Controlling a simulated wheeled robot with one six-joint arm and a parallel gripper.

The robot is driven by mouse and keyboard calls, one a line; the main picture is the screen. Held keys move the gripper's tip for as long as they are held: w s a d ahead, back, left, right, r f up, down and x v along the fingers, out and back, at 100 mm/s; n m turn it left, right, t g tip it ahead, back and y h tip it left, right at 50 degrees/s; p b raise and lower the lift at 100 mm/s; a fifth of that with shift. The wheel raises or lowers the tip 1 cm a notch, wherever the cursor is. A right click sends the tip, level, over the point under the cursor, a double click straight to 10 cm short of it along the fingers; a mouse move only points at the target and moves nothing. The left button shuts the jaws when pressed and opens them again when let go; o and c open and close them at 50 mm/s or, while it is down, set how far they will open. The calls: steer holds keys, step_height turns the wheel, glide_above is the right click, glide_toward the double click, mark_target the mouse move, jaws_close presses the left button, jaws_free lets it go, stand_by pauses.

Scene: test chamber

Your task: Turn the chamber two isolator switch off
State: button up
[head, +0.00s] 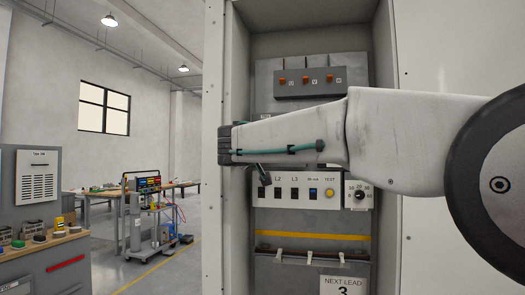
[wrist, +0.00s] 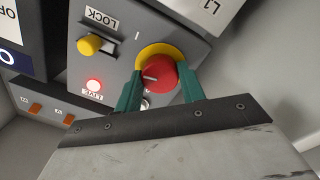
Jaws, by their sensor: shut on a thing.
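A red rotary knob (wrist: 160,74) on a yellow backing plate (wrist: 148,50) is mounted on a grey panel in the wrist view. It looks like the isolator switch, but no label naming its chamber can be read. A pale mark shows on the knob's left part. My gripper (wrist: 163,82) has its two teal fingers on either side of the knob and is shut on it. In the head view my arm crosses in front of the cabinet and hides the switch and my gripper.
Beside the knob are a yellow knob (wrist: 89,45) near the word LOCK and a lit red LIVE lamp (wrist: 94,86). In the head view the cabinet holds a grey block with orange parts (head: 308,82) and a lower control panel (head: 297,192). The cabinet's side walls are close.

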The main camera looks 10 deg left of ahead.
steer(key=shift+n+y, duration=0.3)
steer(key=shift+n, duration=7.5)
steer(key=o, duration=1)
steer(key=shift+c, duration=0.2)
steer(key=s, duration=0.7)
steer(key=shift+s+a+f, duration=0.15)
steer(key=shift+s+a, duration=0.15)
steer(key=shift+s, duration=0.1)
